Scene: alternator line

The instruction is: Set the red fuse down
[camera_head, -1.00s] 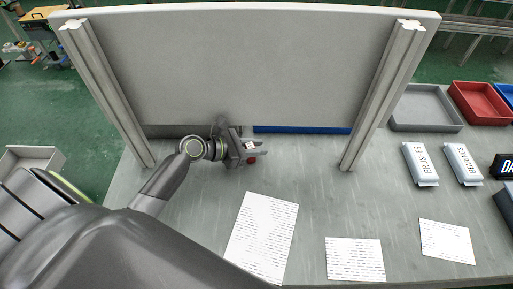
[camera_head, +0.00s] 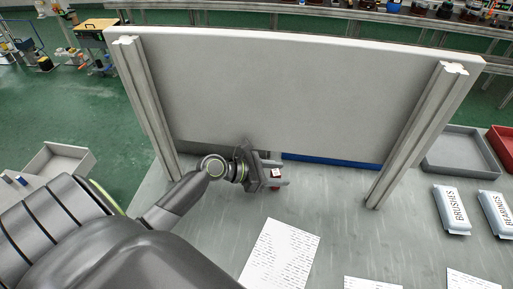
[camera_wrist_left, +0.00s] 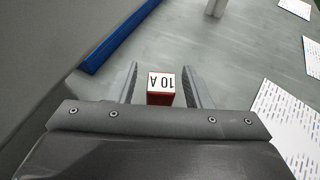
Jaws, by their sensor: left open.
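The red fuse (camera_head: 276,174) is a small red block with a white top face. It is between the fingers of my left gripper (camera_head: 283,174), low over the grey table (camera_head: 340,225). In the left wrist view the fuse (camera_wrist_left: 161,97) shows a "10 A" label, and a gap shows between it and each finger of the open gripper (camera_wrist_left: 162,85). Whether its base rests on the table is hard to see. My right gripper is not in view.
A large grey panel (camera_head: 300,95) on two posts stands close behind my left gripper. A blue bin edge (camera_head: 330,163) shows under it. Paper sheets (camera_head: 280,255) lie in front. White packs (camera_head: 452,210) and a grey tray (camera_head: 460,153) are at the right.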

